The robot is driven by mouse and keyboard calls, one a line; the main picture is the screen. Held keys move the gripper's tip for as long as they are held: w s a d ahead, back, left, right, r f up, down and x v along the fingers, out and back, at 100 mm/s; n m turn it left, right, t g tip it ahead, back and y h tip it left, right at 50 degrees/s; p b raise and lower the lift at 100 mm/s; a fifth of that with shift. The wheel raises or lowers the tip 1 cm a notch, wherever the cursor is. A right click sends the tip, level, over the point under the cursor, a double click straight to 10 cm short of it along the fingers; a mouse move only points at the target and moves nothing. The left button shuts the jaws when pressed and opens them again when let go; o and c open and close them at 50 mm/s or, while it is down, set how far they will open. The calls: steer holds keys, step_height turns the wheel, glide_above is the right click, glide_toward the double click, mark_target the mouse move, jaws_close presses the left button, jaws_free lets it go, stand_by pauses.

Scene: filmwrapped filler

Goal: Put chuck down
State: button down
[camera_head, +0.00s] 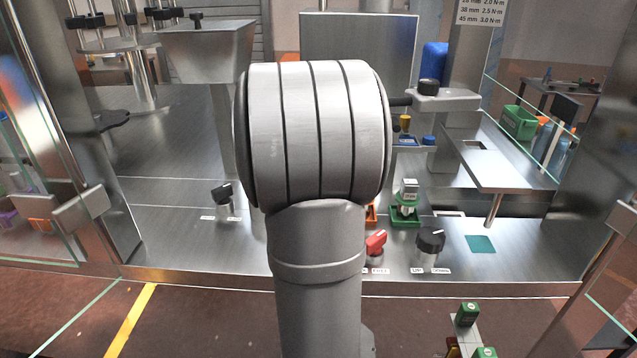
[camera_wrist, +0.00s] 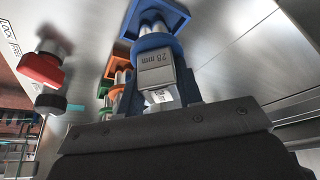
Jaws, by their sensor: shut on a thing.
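A chuck (camera_wrist: 163,68) with a grey block marked "28 mm" and a blue collar sits between the dark fingers of my gripper (camera_wrist: 160,97) in the wrist view. My gripper is shut on it. The chuck's metal prongs point to a blue square holder (camera_wrist: 183,19) and overlap it in the picture; I cannot tell whether they touch. In the head view my arm hides the gripper, this chuck and the blue holder.
An orange holder (camera_wrist: 113,66) stands beside the blue one. A green holder (camera_head: 405,219) bears another chuck (camera_head: 408,194). A red knob (camera_head: 376,241), a black knob (camera_head: 430,241) and a steel shelf (camera_head: 510,170) are nearby.

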steer(key=shift+f, duration=0.1)
steer(key=c, duration=1)
jaws_free()
steer(key=v, duration=1.2)
steer(key=x, duration=1.1)
steer(key=shift+w+d+f, duration=0.15)
steer(key=shift+w+f, duration=0.05)
steer(key=shift+f, duration=0.1)
steer(key=shift+r, duration=1.65)
